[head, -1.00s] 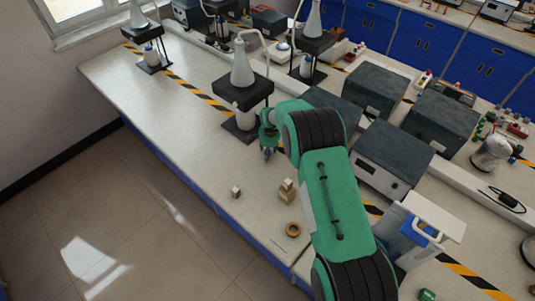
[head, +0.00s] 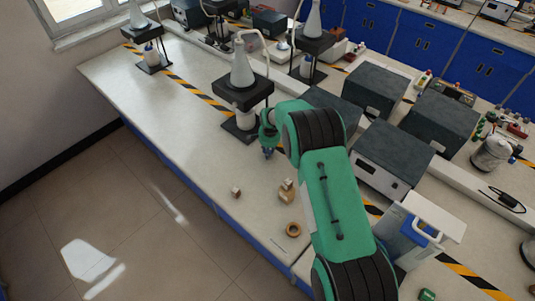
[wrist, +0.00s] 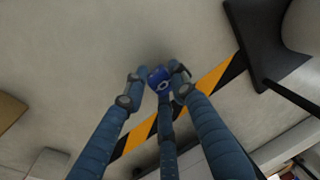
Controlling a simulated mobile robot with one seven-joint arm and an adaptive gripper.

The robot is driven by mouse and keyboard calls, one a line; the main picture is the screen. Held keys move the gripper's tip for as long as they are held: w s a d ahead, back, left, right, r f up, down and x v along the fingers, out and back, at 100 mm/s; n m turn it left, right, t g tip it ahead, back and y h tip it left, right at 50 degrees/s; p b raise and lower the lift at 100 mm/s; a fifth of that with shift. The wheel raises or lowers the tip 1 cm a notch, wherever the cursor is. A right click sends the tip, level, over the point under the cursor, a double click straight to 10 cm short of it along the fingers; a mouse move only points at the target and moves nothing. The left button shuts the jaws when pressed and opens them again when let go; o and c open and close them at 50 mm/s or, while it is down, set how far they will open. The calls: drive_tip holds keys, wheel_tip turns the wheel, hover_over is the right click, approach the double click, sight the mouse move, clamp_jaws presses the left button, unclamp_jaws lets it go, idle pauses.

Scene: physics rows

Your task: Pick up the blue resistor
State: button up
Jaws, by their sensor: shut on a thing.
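The blue resistor (wrist: 158,77) shows in the wrist view as a small dark blue piece with a whitish mark. It sits between the fingertips of my gripper (wrist: 160,88), and the fingers close on it from both sides. The bench top lies behind it; I cannot tell how far it is above the surface. In the head view my gripper (head: 268,151) is over the pale bench, just in front of a black stand, and the resistor itself is too small to make out there.
The black stand (head: 243,92) with a white flask is close behind my gripper. Small wooden blocks (head: 286,190) and a brown ring (head: 293,229) lie nearer on the bench. Grey instrument boxes (head: 390,158) stand to the right. The bench's left part is clear.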

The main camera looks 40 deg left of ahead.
drive_tip(key=shift+r, duration=0.15)
drive_tip(key=shift+r, duration=1.6)
drive_tip(key=s+d, duration=0.3)
drive_tip(key=d, duration=0.1)
drive_tip(key=s+d+r, duration=0.1)
drive_tip(key=s+d, duration=0.2)
drive_tip(key=d, duration=0.1)
drive_tip(key=s+d+b, duration=0.1)
drive_tip(key=s+d, duration=0.3)
drive_tip(key=shift+d+r, duration=0.25)
drive_tip(key=shift+d, duration=0.05)
drive_tip(key=shift+r, duration=0.1)
